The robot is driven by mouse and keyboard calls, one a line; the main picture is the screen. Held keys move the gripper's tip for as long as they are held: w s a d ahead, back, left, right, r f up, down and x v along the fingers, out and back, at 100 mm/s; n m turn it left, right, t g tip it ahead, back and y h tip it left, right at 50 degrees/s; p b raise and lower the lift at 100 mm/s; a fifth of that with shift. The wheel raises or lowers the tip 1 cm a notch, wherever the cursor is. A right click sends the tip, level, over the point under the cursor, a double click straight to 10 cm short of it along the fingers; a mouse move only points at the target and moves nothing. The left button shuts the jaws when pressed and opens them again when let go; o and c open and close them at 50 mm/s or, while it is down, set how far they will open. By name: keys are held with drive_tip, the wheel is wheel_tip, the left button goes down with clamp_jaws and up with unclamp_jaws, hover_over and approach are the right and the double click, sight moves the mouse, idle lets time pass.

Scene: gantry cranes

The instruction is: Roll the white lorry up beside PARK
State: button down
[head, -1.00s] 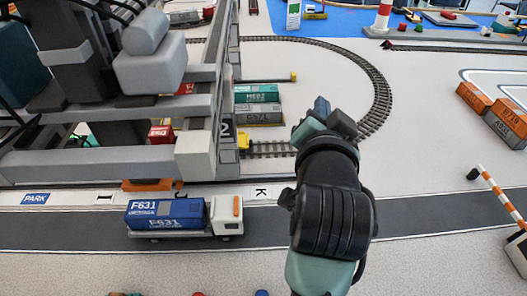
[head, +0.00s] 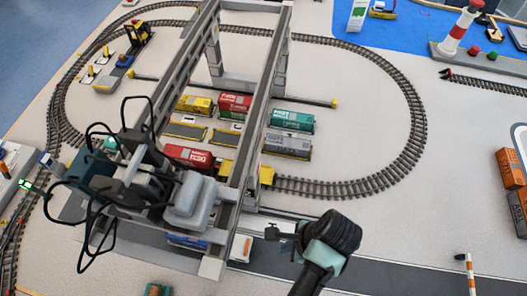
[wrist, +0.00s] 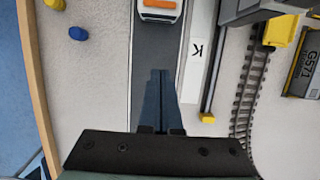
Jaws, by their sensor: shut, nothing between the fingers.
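The white lorry (head: 241,248) stands on the dark road, its cab with an orange patch showing past the crane leg. Its blue container (head: 187,241) is mostly hidden under the crane. In the wrist view the cab front (wrist: 158,8) shows at the top edge. My gripper (head: 281,236) is just right of the cab in the head view, apart from it. In the wrist view its fingers (wrist: 160,78) are shut together and empty over the road, with a gap to the cab. The PARK sign is not in sight now.
The grey gantry crane (head: 212,268) stands over the lorry's rear part. A white K panel (wrist: 197,48) lies beside the road. A striped barrier post (head: 470,275) stands at the right. The road (head: 400,275) between is clear.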

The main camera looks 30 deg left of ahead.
sight(245, 248)
drive_tip(key=x, duration=1)
drive_tip(key=shift+s+b, duration=0.3)
drive_tip(key=shift+b, duration=0.05)
drive_tip(key=shift+s+a+r+p, duration=0.1)
drive_tip(key=shift+s+a+p, duration=0.15)
drive_tip(key=shift+a, duration=0.35)
drive_tip(key=shift+s+a+r+p, duration=0.1)
drive_tip(key=shift+a+p, duration=0.15)
drive_tip(key=shift+a, duration=0.3)
drive_tip(key=shift+s+a+f, duration=0.15)
drive_tip(key=shift+a, duration=0.6)
drive_tip(key=shift+s+a+p, duration=0.3)
drive_tip(key=shift+a, duration=0.65)
drive_tip(key=shift+s+a+p, duration=0.25)
drive_tip(key=shift+a, duration=0.7)
drive_tip(key=shift+d, duration=0.1)
drive_tip(key=d, duration=0.1)
drive_tip(key=w+d+r, duration=0.1)
drive_tip(key=d+p, duration=0.1)
drive_tip(key=d, duration=0.1)
drive_tip(key=shift+w+d+r, duration=0.1)
drive_tip(key=shift+w+r, duration=0.1)
drive_tip(key=v, duration=0.8)
drive_tip(key=shift+r, duration=0.3)
